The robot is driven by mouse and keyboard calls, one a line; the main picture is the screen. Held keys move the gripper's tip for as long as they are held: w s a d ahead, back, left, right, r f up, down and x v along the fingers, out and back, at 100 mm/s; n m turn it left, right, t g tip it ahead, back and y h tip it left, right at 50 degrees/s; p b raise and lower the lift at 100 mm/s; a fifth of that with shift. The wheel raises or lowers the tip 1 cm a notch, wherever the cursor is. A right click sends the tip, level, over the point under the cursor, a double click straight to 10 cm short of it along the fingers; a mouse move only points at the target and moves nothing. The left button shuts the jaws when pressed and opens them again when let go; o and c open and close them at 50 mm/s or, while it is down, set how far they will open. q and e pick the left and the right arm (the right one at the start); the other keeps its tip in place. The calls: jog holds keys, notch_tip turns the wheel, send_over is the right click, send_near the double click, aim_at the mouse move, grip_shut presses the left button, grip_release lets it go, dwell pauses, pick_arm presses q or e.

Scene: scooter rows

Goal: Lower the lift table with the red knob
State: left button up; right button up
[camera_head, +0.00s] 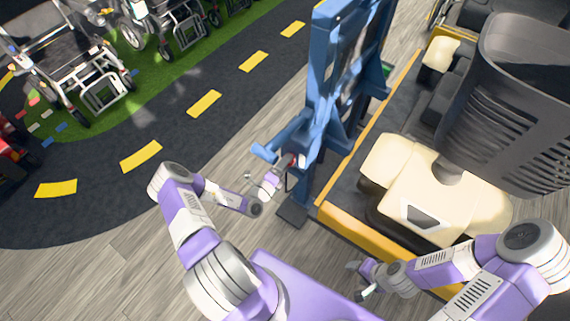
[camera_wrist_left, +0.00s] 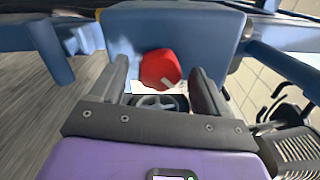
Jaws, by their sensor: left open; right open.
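The red knob (camera_wrist_left: 161,69) sits on a blue part of the lift table, between and just beyond the open fingers of my left gripper (camera_wrist_left: 160,90) in the left wrist view. I cannot tell if the fingers touch it. In the head view the blue lift frame (camera_head: 325,85) stands upright at the centre, and my left gripper (camera_head: 279,172) reaches to its lower left side. My right gripper (camera_head: 359,281) is open and empty at the lower middle, apart from the lift.
A cream and black scooter with a dark basket (camera_head: 515,100) stands on the platform with a yellow edge (camera_head: 375,228), right of the lift frame. Wheelchairs (camera_head: 85,75) stand at the upper left. A dark track with yellow dashes (camera_head: 204,103) and grey floor lie left.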

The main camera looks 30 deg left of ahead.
pick_arm(q)
jog(key=s+p, duration=0.1)
jog(key=s, duration=0.6)
jog(key=shift+s+a, duration=0.15)
jog(key=shift+a, duration=0.1)
